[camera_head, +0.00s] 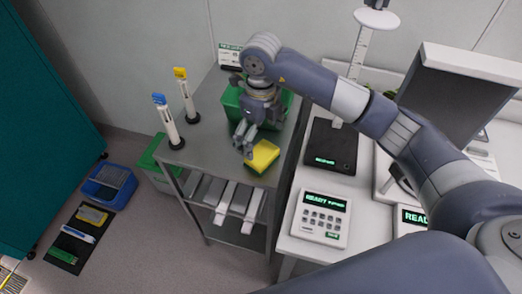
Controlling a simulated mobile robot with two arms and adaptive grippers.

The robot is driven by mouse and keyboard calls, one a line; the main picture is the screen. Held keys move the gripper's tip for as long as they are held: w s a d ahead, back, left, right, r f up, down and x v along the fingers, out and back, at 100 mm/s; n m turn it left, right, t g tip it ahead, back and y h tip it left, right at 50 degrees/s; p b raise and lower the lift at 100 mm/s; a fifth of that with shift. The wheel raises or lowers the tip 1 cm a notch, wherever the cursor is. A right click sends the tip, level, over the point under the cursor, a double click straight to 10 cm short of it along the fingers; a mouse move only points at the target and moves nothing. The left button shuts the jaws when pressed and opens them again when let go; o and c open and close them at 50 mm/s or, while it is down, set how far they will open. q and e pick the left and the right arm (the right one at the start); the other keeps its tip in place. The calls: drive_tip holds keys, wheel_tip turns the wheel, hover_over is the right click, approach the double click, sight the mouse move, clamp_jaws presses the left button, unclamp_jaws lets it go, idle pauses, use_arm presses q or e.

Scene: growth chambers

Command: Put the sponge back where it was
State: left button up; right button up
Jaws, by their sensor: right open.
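A yellow sponge with a dark green underside (262,158) lies on the grey metal cart top (205,151), near its front right corner. My right gripper (245,145) is open and points down just left of and behind the sponge. From this view I cannot tell whether a finger touches it. My left gripper is not in view.
A green bin (232,102) stands behind my right gripper on the cart. Two upright bottles, with a blue cap (168,122) and a yellow cap (186,95), stand at the left. A bench with a keypad device (321,217) and black plate (331,146) adjoins the right.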

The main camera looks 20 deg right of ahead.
sight(261, 151)
wheel_tip(261, 151, up, 6)
drive_tip(key=shift+f+b, duration=0.15)
drive_tip(key=shift+b, duration=0.4)
